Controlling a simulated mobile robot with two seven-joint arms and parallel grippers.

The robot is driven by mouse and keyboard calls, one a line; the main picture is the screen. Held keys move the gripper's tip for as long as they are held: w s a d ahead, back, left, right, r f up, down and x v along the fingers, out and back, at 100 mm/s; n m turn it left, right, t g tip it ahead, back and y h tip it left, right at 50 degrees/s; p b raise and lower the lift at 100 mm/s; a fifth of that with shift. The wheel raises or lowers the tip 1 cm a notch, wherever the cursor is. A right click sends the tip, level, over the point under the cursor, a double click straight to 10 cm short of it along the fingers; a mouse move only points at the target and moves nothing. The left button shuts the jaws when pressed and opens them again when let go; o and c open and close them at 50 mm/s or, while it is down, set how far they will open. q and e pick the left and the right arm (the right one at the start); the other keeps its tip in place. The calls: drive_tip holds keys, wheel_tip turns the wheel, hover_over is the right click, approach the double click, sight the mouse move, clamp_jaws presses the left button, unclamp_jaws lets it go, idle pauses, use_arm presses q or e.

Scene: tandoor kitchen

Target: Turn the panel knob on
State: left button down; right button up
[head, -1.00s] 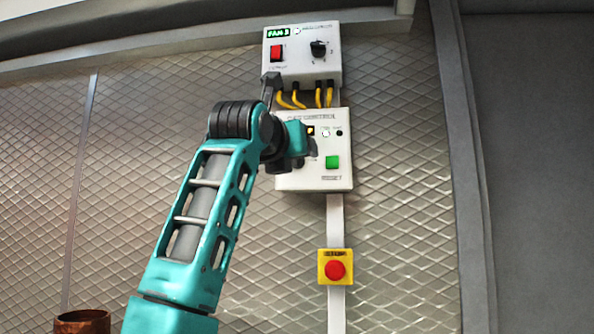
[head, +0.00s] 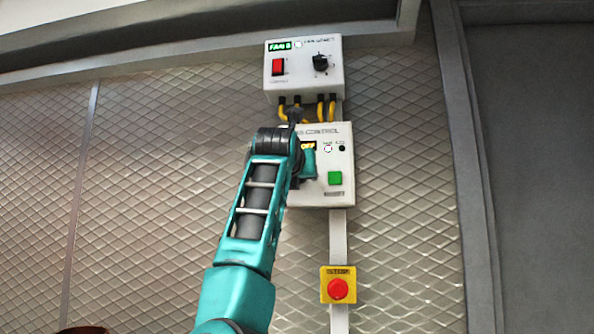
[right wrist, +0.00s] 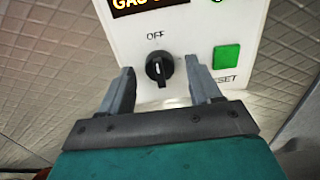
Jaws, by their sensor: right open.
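The panel knob (right wrist: 159,69) is small, round and black, on the white gas control panel (right wrist: 206,30). Its white mark points up toward the printed OFF. In the right wrist view my right gripper (right wrist: 160,78) is open, with one finger on each side of the knob and a gap on both sides. In the head view the gas control panel (head: 344,165) hangs on the wall, its display lit. My arm and teal hand cover its left part, so the knob and fingertips are hidden there. My left gripper is not in view.
A green reset button (head: 335,178) sits right of the hand. Above is a fan panel (head: 297,80) with a red switch (head: 278,67) and a black knob (head: 320,62), joined by yellow cables (head: 320,108). A red stop button (head: 338,290) is below.

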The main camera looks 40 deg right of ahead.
drive_tip(key=shift+w+d, duration=0.2)
drive_tip(key=shift+d, duration=0.05)
drive_tip(key=shift+c, duration=0.3)
drive_tip(key=c, duration=1)
